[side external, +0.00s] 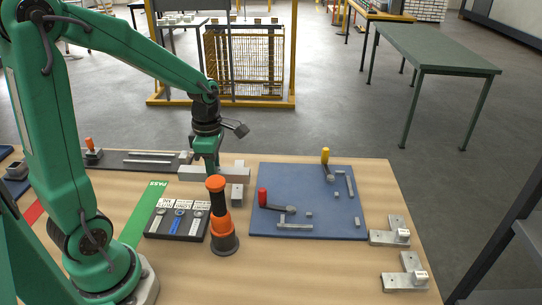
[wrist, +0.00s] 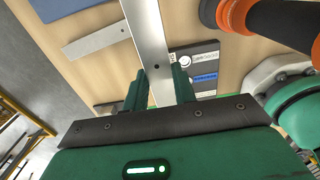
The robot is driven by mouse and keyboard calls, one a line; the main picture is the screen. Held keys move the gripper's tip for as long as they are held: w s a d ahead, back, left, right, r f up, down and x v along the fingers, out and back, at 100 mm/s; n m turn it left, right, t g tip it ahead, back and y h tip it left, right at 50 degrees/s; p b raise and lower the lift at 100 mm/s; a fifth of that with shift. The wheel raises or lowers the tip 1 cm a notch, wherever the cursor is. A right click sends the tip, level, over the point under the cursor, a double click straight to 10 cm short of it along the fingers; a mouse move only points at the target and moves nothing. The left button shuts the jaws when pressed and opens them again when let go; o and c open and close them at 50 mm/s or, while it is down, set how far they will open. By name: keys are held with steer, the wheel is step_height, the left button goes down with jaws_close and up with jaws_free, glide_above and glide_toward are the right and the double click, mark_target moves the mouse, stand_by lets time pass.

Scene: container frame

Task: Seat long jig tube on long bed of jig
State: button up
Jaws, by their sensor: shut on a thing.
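My gripper (side external: 208,165) is shut on a long silver tube (side external: 215,173), which it holds roughly level above the wooden table, left of the jig. In the wrist view the tube (wrist: 148,35) runs up from between the two green fingers (wrist: 160,90) to the top edge. The jig is a blue plate (side external: 310,230) with a red-handled clamp (side external: 263,197), a yellow-handled clamp (side external: 325,156) and several grey rails and blocks. The tube is apart from the jig. I cannot tell which rails form the long bed. A corner of blue plate (wrist: 70,8) shows in the wrist view.
An orange and black upright post (side external: 220,215) stands close in front of the gripper. A dark gauge tray (side external: 170,226) is left of it. Grey brackets (side external: 388,237) lie right of the jig.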

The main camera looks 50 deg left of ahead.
steer(key=shift+w, duration=0.15)
steer(key=w+d, duration=0.8)
steer(key=w, duration=0.1)
steer(key=shift+w+d+f, duration=0.2)
steer(key=shift+d, duration=0.05)
steer(key=w+d+f, duration=0.1)
steer(key=w+d, duration=0.2)
steer(key=d, duration=0.4)
steer(key=w+d+f, duration=0.1)
steer(key=w+d, duration=0.2)
steer(key=d, duration=0.4)
steer(key=shift+w, duration=0.25)
steer(key=shift+a+f, duration=0.1)
steer(key=shift+f, duration=0.15)
steer(key=shift+f, duration=2.5)
steer(key=shift+f, duration=1)
steer(key=o, duration=1.7)
